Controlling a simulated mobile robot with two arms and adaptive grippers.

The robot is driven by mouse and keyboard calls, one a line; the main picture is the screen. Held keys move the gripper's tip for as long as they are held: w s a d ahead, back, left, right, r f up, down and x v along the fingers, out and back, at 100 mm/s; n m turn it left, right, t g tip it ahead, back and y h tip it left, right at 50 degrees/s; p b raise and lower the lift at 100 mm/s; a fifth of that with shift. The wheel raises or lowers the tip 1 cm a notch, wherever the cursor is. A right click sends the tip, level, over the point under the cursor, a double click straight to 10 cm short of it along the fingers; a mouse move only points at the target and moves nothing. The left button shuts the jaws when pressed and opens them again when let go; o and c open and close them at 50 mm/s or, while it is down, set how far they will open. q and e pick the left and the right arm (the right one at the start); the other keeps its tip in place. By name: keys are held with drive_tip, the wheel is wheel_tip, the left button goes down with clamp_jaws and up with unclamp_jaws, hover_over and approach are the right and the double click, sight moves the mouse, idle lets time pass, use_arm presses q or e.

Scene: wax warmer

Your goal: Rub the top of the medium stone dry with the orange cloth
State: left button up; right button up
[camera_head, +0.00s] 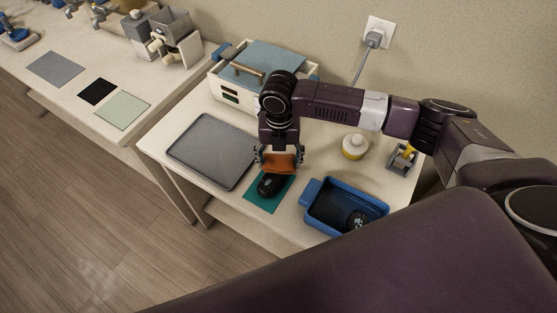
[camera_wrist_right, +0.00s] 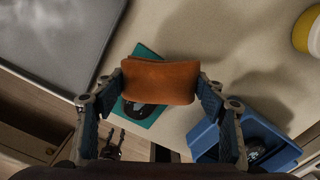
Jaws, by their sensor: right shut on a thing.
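My right gripper (camera_head: 279,157) is shut on the folded orange cloth (camera_head: 280,164), which fills the space between its fingers. In the right wrist view the cloth (camera_wrist_right: 160,82) spans both fingertips. A dark stone with a small pale mark (camera_head: 268,185) lies on a teal mat (camera_head: 262,205), just in front of and below the cloth. In the wrist view the cloth partly hides this stone (camera_wrist_right: 148,112). I cannot tell whether the cloth touches it. Another dark stone (camera_head: 357,220) lies inside the blue tub (camera_head: 313,210). My left gripper is not seen.
A grey tray (camera_head: 210,148) lies left of the mat. A white warmer with a blue-grey lid (camera_head: 272,58) stands behind. A white-topped yellow jar (camera_head: 354,147) and a small grey holder (camera_head: 402,160) stand to the right. A second counter (camera_head: 150,85) runs along the left.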

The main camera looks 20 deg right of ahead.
sight(269, 183)
drive_tip(key=shift+s+a+p, duration=0.5)
drive_tip(key=shift+a, duration=0.05)
drive_tip(key=shift+s+a+p, duration=0.9)
drive_tip(key=shift+s+a, duration=0.35)
drive_tip(key=shift+a, duration=0.3)
drive_tip(key=shift+f, duration=0.1)
drive_tip(key=shift+s+a, duration=0.1)
drive_tip(key=shift+s+a, duration=0.8)
drive_tip(key=shift+a, duration=0.25)
drive_tip(key=shift+s+a, duration=0.75)
drive_tip(key=shift+a, duration=0.25)
wheel_tip(269, 183, up, 7)
